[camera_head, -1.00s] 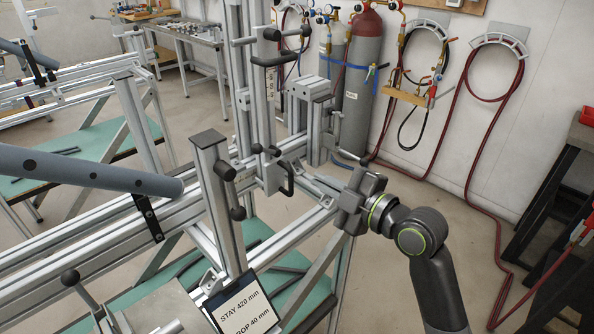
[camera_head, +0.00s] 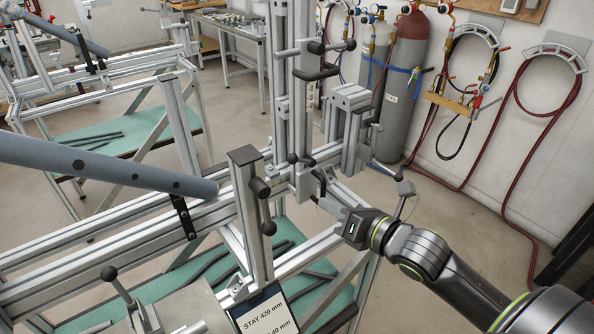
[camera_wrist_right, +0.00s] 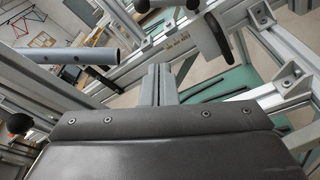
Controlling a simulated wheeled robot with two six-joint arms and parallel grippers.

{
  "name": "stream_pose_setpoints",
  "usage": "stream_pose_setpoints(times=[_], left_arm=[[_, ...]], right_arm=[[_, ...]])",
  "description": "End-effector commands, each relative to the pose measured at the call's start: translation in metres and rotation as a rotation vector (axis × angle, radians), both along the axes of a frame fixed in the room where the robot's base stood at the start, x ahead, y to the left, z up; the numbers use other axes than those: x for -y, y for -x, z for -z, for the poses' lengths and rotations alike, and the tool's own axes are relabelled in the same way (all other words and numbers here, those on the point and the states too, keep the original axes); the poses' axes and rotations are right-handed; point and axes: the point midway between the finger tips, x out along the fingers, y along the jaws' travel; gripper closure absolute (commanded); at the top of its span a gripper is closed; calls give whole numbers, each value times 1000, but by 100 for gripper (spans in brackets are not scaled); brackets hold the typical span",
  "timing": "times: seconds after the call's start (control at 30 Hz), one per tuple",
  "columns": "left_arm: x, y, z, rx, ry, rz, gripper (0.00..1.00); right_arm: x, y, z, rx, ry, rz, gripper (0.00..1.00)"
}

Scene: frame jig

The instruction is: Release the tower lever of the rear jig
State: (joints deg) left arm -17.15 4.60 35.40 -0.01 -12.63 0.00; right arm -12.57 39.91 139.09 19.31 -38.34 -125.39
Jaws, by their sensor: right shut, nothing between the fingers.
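The jig's tall aluminium tower (camera_head: 283,100) stands at the centre of the head view. It carries a black bar handle (camera_head: 317,73) high up, black knobs above it, and a dark curved handle (camera_head: 319,184) lower down. My right gripper (camera_head: 322,204) is shut and empty, close to that lower handle; I cannot tell whether it touches. In the right wrist view, the closed fingers (camera_wrist_right: 159,85) point up the picture, left of a black handle (camera_wrist_right: 217,33). Which handle is the tower lever is unclear. My left gripper is out of view.
A grey tube (camera_head: 110,168) lies across the jig from the left. A shorter post (camera_head: 246,200) with black knobs and a label card (camera_head: 264,312) stand in front. Another frame fills the back left. Gas cylinders (camera_head: 404,85) and hoses are at the back right.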

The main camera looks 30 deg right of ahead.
Motion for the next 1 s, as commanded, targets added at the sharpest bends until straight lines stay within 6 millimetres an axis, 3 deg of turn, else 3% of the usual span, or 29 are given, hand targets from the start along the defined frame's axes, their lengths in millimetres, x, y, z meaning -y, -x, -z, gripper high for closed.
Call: stream_pose_setpoints(times=[0.13,0.53,0.7,1.0], left_arm=[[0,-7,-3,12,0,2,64],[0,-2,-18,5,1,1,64],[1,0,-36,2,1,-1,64],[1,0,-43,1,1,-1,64]], right_arm=[[-6,-21,2,2,-9,1,100],[-23,-85,12,-1,-11,-2,100],[-11,-94,-8,-2,-2,-2,100],[-5,-101,-16,-2,-4,-2,100]])
